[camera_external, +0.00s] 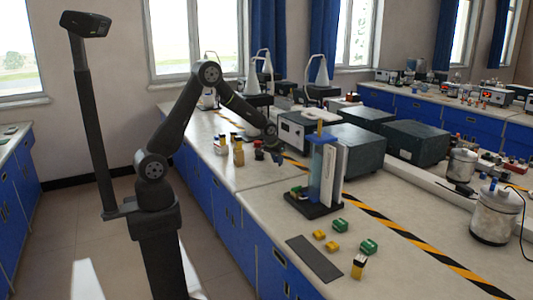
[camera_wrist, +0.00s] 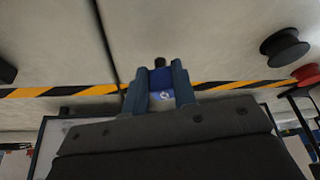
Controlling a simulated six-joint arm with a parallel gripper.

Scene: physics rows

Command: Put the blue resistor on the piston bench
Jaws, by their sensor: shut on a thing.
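My gripper (camera_wrist: 160,85) is shut on the blue resistor (camera_wrist: 161,78), a small dark blue block with a pale round mark below it, seen between the two fingers in the wrist view. In the external view my gripper (camera_external: 275,152) hangs above the bench top, just left of and behind a tall apparatus. This apparatus (camera_external: 322,172), which I take to be the piston bench, has an upright blue and clear column on a black base (camera_external: 314,206). The resistor is too small to make out clearly in the external view.
Yellow (camera_external: 332,246) and green (camera_external: 369,246) blocks lie in front of the apparatus, beside a dark flat plate (camera_external: 314,258). Yellow-and-black tape (camera_external: 405,235) runs along the bench. Small yellow-brown bottles (camera_external: 238,152) stand left of my gripper. Dark boxes (camera_external: 415,142) and a metal pot (camera_external: 495,216) stand right.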

